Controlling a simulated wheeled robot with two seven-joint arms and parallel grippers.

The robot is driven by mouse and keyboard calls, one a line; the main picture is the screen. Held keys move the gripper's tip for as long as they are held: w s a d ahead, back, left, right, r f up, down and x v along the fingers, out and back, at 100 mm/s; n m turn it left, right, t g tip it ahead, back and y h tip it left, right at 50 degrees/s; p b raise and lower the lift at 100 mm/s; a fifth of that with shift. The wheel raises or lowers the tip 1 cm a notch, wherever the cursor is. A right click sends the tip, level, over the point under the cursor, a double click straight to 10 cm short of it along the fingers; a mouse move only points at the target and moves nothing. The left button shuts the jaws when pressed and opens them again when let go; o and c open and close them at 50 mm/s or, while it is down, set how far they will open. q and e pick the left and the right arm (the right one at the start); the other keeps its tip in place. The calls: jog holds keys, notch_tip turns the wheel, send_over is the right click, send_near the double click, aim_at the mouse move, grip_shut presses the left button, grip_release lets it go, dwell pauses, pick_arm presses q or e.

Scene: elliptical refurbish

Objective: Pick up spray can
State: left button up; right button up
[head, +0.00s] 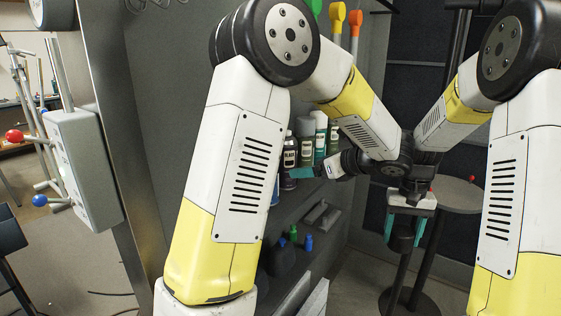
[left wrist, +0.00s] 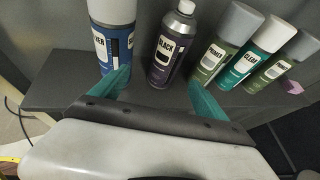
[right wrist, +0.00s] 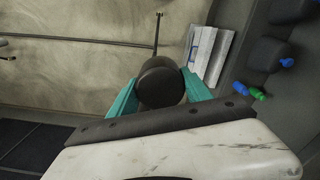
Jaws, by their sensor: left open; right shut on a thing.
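Several spray cans stand on a shelf. In the left wrist view a dark can labelled BLACK (left wrist: 166,48) stands upright between the teal fingers of my open left gripper (left wrist: 158,84). A blue and white can (left wrist: 113,40) stands to its left, and green-banded cans labelled PRIMER (left wrist: 222,45) and CLEAR (left wrist: 258,50) to its right. In the head view the left gripper (head: 305,172) is at the shelf, by the black can (head: 290,153). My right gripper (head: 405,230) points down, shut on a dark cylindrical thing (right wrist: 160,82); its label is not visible.
A round table (head: 455,192) with a small red item stands behind my right gripper. A lower shelf holds dark containers and small green and blue bottles (head: 308,242). A grey box (head: 85,165) with colored knobs is at left. Floor shows below the right gripper.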

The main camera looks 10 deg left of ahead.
aim_at(295, 167)
pick_arm(q)
jog(key=shift+m+t, duration=0.3)
jog(key=shift+m, duration=0.1)
jog(key=x, duration=0.4)
jog(key=w+x, duration=0.1)
jog(key=x, duration=0.1)
jog(key=shift+w+d+f, duration=0.1)
jog(key=shift+w+d, duration=0.1)
jog(key=shift+d, duration=0.05)
jog(key=shift+x, duration=2.9)
jog(key=shift+s+a, duration=0.1)
jog(key=shift+s, duration=0.05)
jog(key=c, duration=1.6)
